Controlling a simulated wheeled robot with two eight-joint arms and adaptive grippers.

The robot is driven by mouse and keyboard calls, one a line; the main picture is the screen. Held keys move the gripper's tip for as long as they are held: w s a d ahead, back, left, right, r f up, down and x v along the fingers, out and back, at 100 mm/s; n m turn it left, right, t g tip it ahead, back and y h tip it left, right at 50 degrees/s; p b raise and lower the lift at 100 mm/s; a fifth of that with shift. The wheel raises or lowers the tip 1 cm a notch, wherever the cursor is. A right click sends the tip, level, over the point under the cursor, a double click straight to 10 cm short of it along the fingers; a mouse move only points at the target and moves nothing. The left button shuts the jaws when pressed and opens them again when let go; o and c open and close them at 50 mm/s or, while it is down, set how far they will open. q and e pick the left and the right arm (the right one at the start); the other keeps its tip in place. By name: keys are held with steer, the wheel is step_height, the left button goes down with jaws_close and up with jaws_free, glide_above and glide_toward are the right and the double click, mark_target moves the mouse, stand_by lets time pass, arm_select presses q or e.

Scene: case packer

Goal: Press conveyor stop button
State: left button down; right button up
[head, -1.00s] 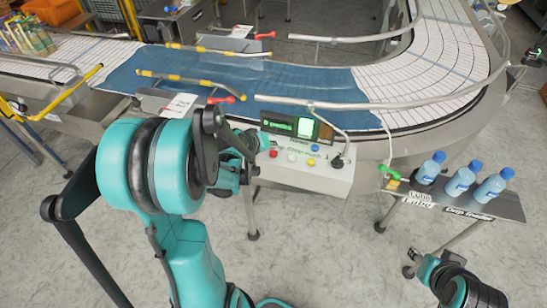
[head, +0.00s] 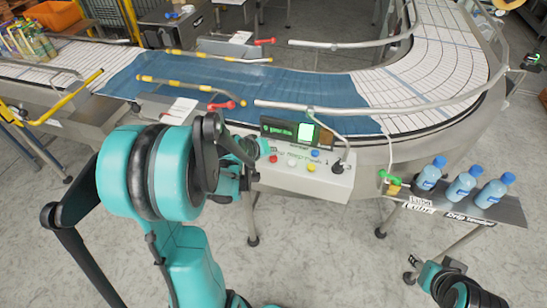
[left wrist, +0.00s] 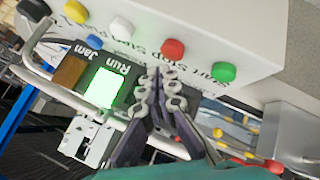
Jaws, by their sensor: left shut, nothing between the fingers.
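The white control box (head: 300,184) is mounted at the near side of the conveyor. It carries a red button (head: 273,158), which also shows in the left wrist view (left wrist: 172,50), plus white (left wrist: 120,27), yellow (left wrist: 75,12), blue (left wrist: 95,41) and green (left wrist: 224,72) buttons. The box label reads "Start Stop", partly hidden. My left gripper (left wrist: 160,84) is shut and empty, with its fingertips beside the red button and apart from it. In the head view its arm partly hides it at the box's left end.
The Run lamp (left wrist: 103,88) glows green; the Jam lamp (left wrist: 69,70) is amber and dim. Blue bottles (head: 462,185) stand on a side shelf (head: 505,212). Rails (head: 190,86) run along the blue conveyor belt (head: 240,75).

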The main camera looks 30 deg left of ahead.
mark_target(272, 159)
arm_select(q)
steer(key=shift+f, duration=0.1)
stand_by(0.4)
steer(key=shift+f+b, duration=0.35)
steer(key=shift+b, duration=0.2)
steer(key=shift+f+b, duration=0.5)
steer(key=shift+b, duration=0.05)
stand_by(0.4)
steer(key=shift+r, duration=0.15)
steer(key=shift+r+p, duration=0.7)
steer(key=shift+r, duration=0.1)
steer(key=shift+r+p, duration=1.95)
steer(key=shift+r, duration=0.65)
steer(key=shift+f, duration=0.1)
